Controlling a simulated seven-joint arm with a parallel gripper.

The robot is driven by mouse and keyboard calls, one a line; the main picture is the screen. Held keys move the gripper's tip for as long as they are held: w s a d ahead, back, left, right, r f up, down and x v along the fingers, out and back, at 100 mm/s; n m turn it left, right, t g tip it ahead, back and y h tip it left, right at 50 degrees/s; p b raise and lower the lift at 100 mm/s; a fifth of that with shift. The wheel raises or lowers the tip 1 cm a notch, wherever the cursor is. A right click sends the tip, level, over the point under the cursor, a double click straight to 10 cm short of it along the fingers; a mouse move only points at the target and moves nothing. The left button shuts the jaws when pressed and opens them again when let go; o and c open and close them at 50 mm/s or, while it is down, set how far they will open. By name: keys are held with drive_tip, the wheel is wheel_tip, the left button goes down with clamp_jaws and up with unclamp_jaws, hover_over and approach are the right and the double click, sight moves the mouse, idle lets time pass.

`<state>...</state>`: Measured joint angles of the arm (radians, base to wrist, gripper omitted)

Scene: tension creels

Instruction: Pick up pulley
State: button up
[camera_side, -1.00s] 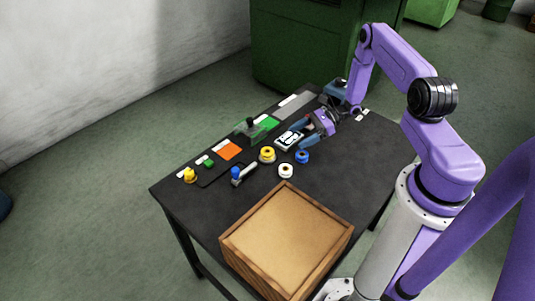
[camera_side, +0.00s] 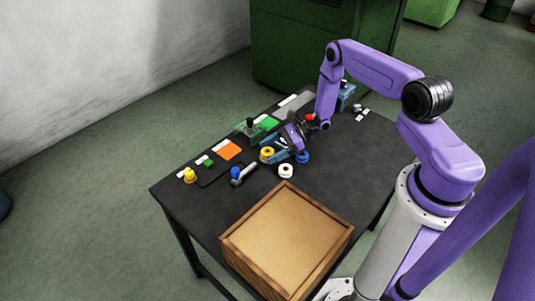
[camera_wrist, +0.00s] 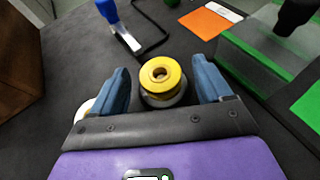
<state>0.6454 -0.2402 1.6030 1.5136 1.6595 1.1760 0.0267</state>
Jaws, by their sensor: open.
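A yellow pulley (camera_side: 267,151), a round flanged spool with a hole in its middle, stands on the black table. The wrist view shows the yellow pulley (camera_wrist: 161,74) from above, with a paler rim below it. My gripper (camera_side: 270,150) is open and low over the table, its two blue fingers on either side of the yellow pulley. In the wrist view my gripper (camera_wrist: 160,80) shows gaps between the pulley and both fingers. A white pulley (camera_side: 286,171) and a blue pulley (camera_side: 302,157) stand close by, and the left finger partly hides the white one in the wrist view.
An open wooden box (camera_side: 230,246) stands at the table's front. A blue-knobbed lever (camera_side: 236,173) is left of the pulleys. An orange square (camera_side: 230,150), a green clear guard (camera_side: 252,129) and a yellow piece (camera_side: 189,174) line the far side. The table's left front is clear.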

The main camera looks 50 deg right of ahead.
drive_tip(key=c, duration=1.1)
drive_tip(key=shift+r, duration=0.1)
drive_tip(key=shift+c, duration=0.2)
